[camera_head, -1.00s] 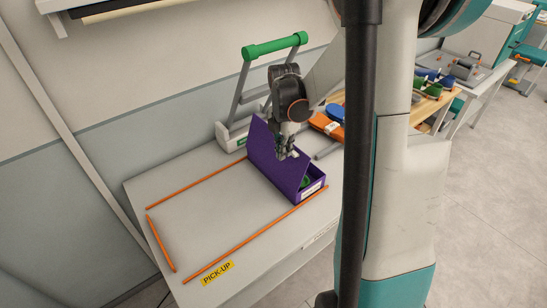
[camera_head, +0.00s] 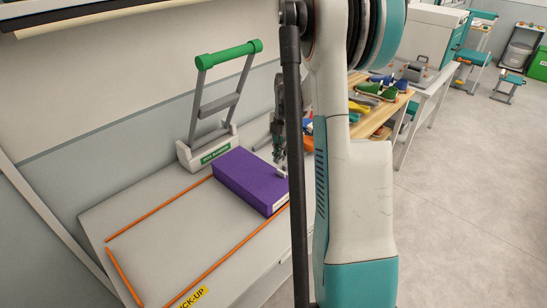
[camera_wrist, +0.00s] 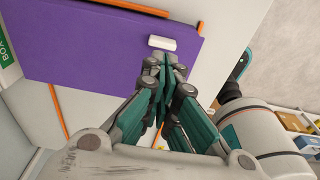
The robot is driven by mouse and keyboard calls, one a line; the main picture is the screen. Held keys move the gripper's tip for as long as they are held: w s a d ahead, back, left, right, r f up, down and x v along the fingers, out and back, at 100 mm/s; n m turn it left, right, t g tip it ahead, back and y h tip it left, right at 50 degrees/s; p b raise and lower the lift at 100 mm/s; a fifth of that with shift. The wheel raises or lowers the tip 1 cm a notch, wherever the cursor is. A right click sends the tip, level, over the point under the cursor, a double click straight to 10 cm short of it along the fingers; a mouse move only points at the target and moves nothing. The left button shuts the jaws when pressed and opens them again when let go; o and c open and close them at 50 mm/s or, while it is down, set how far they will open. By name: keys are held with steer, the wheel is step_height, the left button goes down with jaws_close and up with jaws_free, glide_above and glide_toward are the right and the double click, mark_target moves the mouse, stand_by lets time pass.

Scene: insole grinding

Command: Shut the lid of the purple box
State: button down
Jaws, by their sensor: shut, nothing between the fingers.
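The purple box (camera_head: 246,181) sits on the grey table with its lid lying flat and shut. In the wrist view the lid (camera_wrist: 95,50) fills the upper left, with a white tab (camera_wrist: 176,43) near its edge. My gripper (camera_wrist: 168,68) is shut and empty, its fingertips close to the white tab at the lid's edge. In the head view my gripper (camera_head: 279,158) is at the right end of the box, partly hidden by my arm. I cannot tell whether the fingers touch the lid. The inside of the box is hidden.
A grey stand with a green handle (camera_head: 229,54) is behind the box. Orange strips (camera_head: 158,208) mark an area on the table (camera_head: 175,240), clear to the left of the box. A wooden table (camera_head: 378,112) with coloured shoes and insoles stands behind my arm.

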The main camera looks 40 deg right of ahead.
steer(key=shift+w+d+f+b, duration=0.1)
steer(key=shift+d+f+b, duration=0.35)
steer(key=shift+f, duration=0.4)
steer(key=shift+s+d+f+b, duration=0.1)
steer(key=shift+d+f+b, duration=0.35)
steer(key=shift+f, duration=0.45)
steer(key=shift+w+d+f+b, duration=0.1)
steer(key=shift+d+f+b, duration=0.25)
steer(key=shift+d+f, duration=0.35)
steer(key=shift+a+f, duration=0.15)
